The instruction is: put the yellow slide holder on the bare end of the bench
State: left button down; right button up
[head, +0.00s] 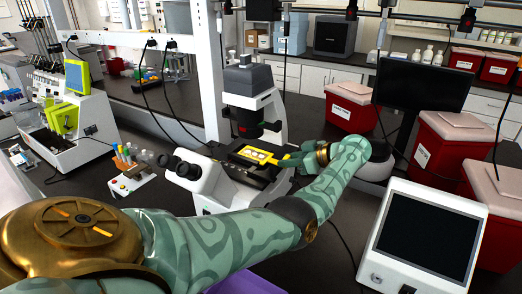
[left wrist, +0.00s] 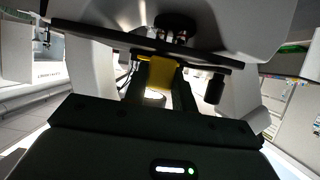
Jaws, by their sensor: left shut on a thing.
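The yellow slide holder (head: 257,154) is at the stage of the white and black microscope (head: 246,100), in the middle of the head view. Its right end reaches toward my left gripper (head: 303,159), which comes to it from the right and is shut on it. In the left wrist view the yellow slide holder (left wrist: 158,73) shows between the dark fingers, under the microscope's dark stage. I cannot tell whether the holder still rests on the stage. My right gripper is not in view.
The dark bench (head: 330,212) carries a tube rack (head: 130,180) left of the microscope and a white screen unit (head: 424,240) at right. Red bins (head: 440,150) and a black monitor (head: 421,88) stand behind. A cable hangs near the microscope. The bench's bare end is not clearly identifiable.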

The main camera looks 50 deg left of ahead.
pick_arm(q)
jog(key=w+d+b, duration=0.3)
jog(key=d, duration=0.7)
jog(key=shift+b, duration=0.35)
jog(key=shift+r, duration=0.1)
